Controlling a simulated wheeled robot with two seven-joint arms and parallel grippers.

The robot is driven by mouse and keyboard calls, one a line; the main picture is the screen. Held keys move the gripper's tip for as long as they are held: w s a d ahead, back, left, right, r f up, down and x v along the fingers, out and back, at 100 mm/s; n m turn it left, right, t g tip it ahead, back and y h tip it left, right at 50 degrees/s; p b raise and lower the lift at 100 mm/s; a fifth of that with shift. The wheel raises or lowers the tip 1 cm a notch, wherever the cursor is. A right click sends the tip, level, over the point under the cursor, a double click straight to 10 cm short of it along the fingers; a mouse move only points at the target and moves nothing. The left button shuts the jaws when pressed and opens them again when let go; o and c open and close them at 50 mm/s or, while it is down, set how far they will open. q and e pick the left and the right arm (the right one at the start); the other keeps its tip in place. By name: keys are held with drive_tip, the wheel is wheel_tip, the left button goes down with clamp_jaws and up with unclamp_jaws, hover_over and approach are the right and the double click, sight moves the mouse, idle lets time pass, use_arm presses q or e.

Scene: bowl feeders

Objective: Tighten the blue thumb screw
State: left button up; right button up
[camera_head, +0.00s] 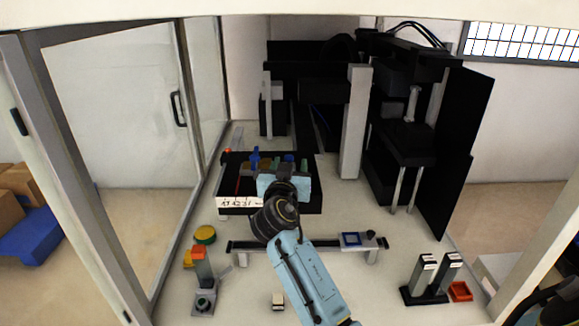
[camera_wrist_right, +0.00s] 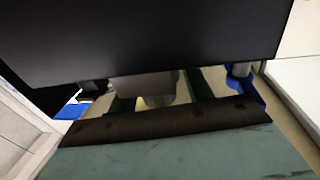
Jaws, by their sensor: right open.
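A blue upright part (camera_head: 255,158), which may be the blue thumb screw, stands at the back of the black fixture (camera_head: 312,204). In the right wrist view, a blue part with a grey cylinder (camera_wrist_right: 241,80) shows at the right, partly behind a dark panel (camera_wrist_right: 150,40). The right gripper is open. My left gripper is not in view.
A white label (camera_head: 240,202) is on the fixture's front. Tall black machinery (camera_head: 405,130) stands behind right. A red tray (camera_head: 460,291) is at right; a glass door (camera_head: 115,110) is at left.

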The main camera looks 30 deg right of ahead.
drive_tip(key=b+v, duration=0.1)
drive_tip(key=v, duration=1.2)
drive_tip(key=shift+b, duration=0.4)
drive_tip(key=shift+s+a, duration=0.1)
drive_tip(key=shift+s, duration=0.05)
